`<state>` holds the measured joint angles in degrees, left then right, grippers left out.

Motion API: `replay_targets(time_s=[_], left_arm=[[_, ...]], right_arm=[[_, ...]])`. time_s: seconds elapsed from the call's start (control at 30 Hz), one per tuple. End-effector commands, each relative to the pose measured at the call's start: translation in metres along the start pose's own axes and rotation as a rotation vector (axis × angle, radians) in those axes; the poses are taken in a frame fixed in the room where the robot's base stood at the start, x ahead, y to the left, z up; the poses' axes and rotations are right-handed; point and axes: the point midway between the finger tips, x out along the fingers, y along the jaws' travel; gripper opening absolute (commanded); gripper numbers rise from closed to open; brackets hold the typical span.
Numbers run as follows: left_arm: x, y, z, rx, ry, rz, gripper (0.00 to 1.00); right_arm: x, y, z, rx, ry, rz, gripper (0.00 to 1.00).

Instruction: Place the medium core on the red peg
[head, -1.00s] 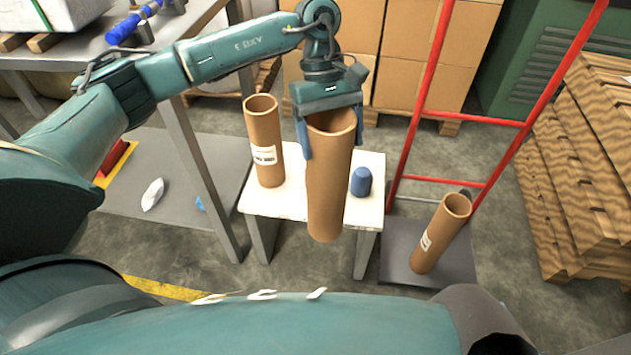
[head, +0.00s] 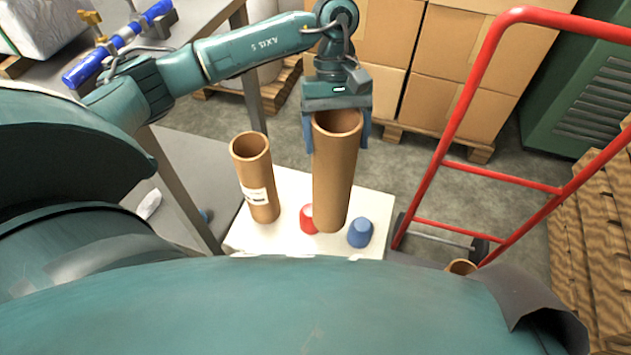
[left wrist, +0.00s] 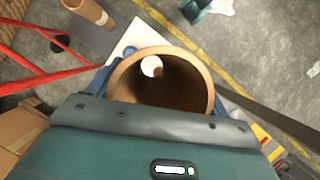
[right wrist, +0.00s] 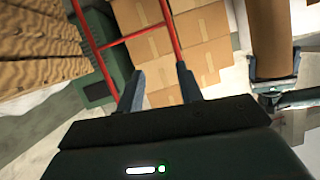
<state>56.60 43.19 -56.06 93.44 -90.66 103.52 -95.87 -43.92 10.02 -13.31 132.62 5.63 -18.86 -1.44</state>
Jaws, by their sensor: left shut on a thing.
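My left gripper (head: 336,148) is shut on the wall of a brown cardboard core (head: 333,180), holding it roughly upright above the white table (head: 290,190). The red peg (head: 307,219) stands on the table, partly hidden behind the core's lower left edge. In the left wrist view I look down the held core (left wrist: 205,85); its far opening shows white tabletop and a little red at the edge. A labelled core (head: 262,205) stands on the table at left. A blue peg (head: 360,233) stands bare at right. My right gripper (right wrist: 161,88) is open and empty.
A red hand truck (head: 455,130) stands right of the table, with another core (head: 461,267) low beside it, mostly hidden. Cardboard boxes (head: 440,45) are stacked behind. Stacked wooden pallets (head: 590,230) stand at right. A metal bench (head: 205,25) is at upper left.

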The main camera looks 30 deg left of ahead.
Motion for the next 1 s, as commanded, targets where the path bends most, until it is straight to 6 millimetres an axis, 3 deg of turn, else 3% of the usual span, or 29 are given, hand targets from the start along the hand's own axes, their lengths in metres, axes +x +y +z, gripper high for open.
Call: replay_targets(time_s=[0.4, 0.6, 1.0], left_arm=[[-0.018, -0.033, -0.017, -0.532, -0.002, 0.219, 0.38], [-0.022, -0.043, -0.024, -0.669, -0.001, 0.278, 0.38], [0.032, -0.044, -0.049, -0.689, -0.001, 0.287, 0.38]], right_arm=[[0.001, -0.006, -0.007, 0.041, -0.062, -0.014, 0.36], [0.004, -0.006, -0.006, 0.052, -0.076, -0.016, 0.36], [0.005, -0.006, -0.005, 0.053, -0.078, -0.016, 0.36]])
